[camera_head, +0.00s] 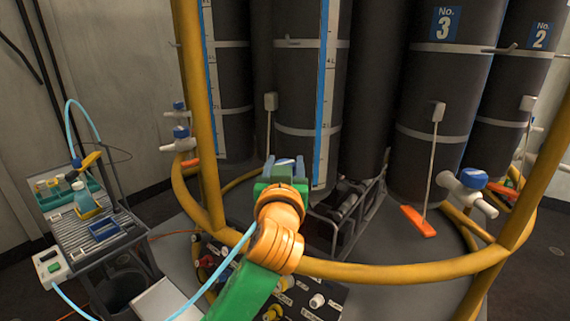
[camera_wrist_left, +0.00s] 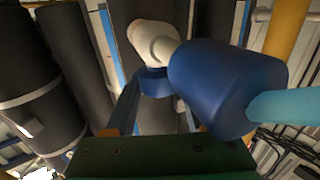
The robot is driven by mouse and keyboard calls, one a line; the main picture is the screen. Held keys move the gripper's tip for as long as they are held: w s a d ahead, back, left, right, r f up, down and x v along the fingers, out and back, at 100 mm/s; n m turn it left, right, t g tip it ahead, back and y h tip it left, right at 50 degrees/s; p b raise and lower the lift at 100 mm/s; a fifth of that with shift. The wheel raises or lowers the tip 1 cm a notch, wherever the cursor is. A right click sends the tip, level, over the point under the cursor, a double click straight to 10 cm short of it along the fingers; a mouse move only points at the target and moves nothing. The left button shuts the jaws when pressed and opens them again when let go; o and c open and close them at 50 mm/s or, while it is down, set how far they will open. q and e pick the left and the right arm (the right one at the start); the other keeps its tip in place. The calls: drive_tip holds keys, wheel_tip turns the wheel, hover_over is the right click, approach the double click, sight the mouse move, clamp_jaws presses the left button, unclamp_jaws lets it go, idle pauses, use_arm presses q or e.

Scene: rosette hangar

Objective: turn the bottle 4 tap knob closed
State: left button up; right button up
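My left gripper (camera_head: 284,167) is in the middle of the head view, in front of the dark bottles. Its two fingers stand apart, with a small blue and white piece of a tap (camera_head: 284,161) between them. In the left wrist view a blue tap knob (camera_wrist_left: 155,82) with a white tap body (camera_wrist_left: 156,42) lies between the fingertips (camera_wrist_left: 157,92). Whether both fingers press on the knob cannot be told, as a large blue cylinder (camera_wrist_left: 225,85) hides part of the right finger. No number shows on the bottle behind the gripper. My right gripper is out of view.
Bottles marked No. 3 (camera_head: 440,70) and No. 2 (camera_head: 532,65) stand to the right. Another blue-knobbed tap (camera_head: 471,180) is at right, others (camera_head: 180,134) at left. A yellow rail (camera_head: 375,272) circles the bottles. A tool cart (camera_head: 100,245) stands at left.

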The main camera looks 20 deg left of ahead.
use_arm(q)
clamp_jaws()
